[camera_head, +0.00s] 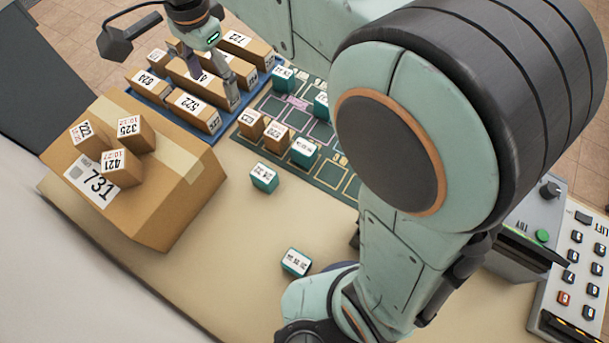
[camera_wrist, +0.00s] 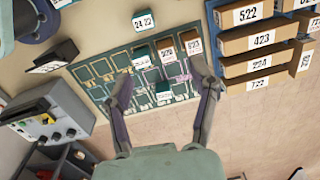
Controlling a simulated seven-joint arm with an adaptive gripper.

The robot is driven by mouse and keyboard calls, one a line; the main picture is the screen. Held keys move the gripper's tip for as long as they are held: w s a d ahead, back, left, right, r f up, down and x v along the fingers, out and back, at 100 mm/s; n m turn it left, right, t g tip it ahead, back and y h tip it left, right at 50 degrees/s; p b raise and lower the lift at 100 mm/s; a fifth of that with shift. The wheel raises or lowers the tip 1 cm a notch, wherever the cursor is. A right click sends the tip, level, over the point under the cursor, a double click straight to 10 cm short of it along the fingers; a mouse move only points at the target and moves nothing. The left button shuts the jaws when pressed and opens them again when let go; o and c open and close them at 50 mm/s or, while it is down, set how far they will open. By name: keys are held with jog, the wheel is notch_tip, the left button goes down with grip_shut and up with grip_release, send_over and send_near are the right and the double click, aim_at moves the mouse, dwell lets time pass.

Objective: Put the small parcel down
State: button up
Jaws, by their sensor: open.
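Several small cube parcels are in view, and I cannot tell which one the task means. Brown ones, 222 (camera_head: 87,134), 325 (camera_head: 133,134) and 421 (camera_head: 121,166), sit on the big box 731 (camera_head: 155,205). Two brown cubes (camera_head: 264,130) and several teal cubes (camera_head: 304,152) stand on the green grid mat (camera_head: 330,172). My gripper (camera_head: 214,82) is open above the blue tray area in the head view. In the wrist view its fingers (camera_wrist: 163,76) are spread and hold nothing; a teal cube (camera_wrist: 164,90) shows between them, on the mat beyond.
The blue tray (camera_head: 150,95) holds several longer brown parcels (camera_head: 193,111). Loose teal cubes (camera_head: 264,177) lie on the beige table. A button panel (camera_head: 573,270) stands at the right. The table front (camera_head: 215,265) is mostly clear.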

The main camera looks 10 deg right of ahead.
jog(key=s+d+f+n, duration=0.3)
jog(key=s+d+n, duration=0.2)
jog(key=s, duration=0.4)
jog(key=s+d+f+n, duration=0.4)
jog(key=s+d, duration=0.3)
jog(key=s, duration=0.3)
jog(key=shift+d+f+n+g, duration=0.15)
jog(key=shift+d+n+g, duration=0.15)
jog(key=shift+n, duration=0.6)
